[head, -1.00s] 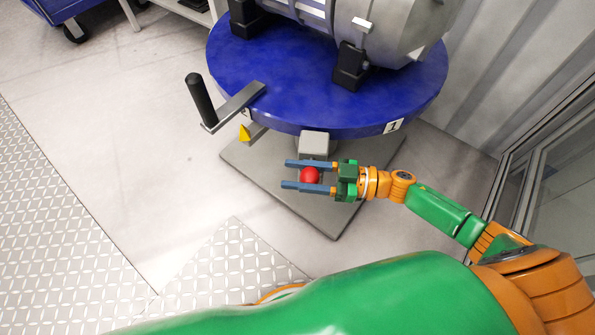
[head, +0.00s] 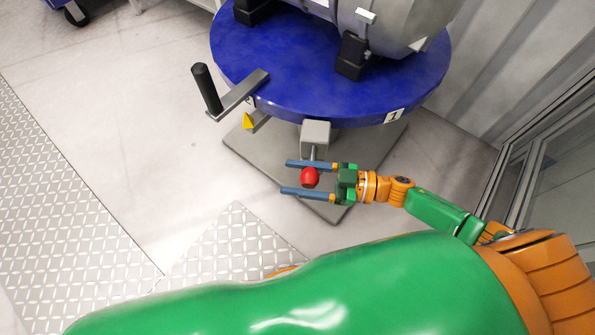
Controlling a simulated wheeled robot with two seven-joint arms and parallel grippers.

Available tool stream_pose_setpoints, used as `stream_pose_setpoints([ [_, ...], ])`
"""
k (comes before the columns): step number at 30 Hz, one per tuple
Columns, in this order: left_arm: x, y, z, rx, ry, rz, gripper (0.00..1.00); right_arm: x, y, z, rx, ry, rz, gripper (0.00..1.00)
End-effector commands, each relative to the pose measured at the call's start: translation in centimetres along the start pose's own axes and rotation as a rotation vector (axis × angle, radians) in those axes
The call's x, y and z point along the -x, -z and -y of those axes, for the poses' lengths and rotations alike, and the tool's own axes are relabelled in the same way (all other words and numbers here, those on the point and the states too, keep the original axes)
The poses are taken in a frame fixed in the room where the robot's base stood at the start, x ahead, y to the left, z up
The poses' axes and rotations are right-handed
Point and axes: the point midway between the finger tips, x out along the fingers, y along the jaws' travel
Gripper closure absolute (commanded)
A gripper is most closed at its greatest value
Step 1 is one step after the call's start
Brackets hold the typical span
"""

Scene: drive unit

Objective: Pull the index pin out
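The index pin has a red ball knob (head: 310,177) on a thin metal shaft (head: 312,152). The shaft stands out of a grey block (head: 315,134) under the turntable's near edge, with a bare length showing between block and knob. My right gripper (head: 297,179) reaches in from the right with its two blue fingers on either side of the knob. The fingers are open, with a small gap showing between the knob and the nearer finger. My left gripper is not in view.
The blue round turntable (head: 285,88) carries a grey machine (head: 390,20) on black feet. A crank with a black handle (head: 206,88) and a yellow pointer (head: 249,121) are at its left. A grey base plate (head: 262,157) lies below. Floor at left is clear.

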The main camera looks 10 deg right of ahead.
Motion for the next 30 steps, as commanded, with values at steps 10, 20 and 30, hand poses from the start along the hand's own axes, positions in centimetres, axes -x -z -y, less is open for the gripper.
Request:
stream_pose_setpoints([
  [10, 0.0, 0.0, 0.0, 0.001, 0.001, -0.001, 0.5, 0.3, 0.1, -0.1, 0.001, -0.002, 0.0, 0.39],
  [20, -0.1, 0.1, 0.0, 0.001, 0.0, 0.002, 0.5, 6.5, -0.1, 0.0, -0.001, -0.002, 0.003, 0.39],
  [30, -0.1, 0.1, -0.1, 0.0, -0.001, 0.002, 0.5, 7.1, 0.1, -0.1, 0.001, -0.002, -0.001, 0.39],
])
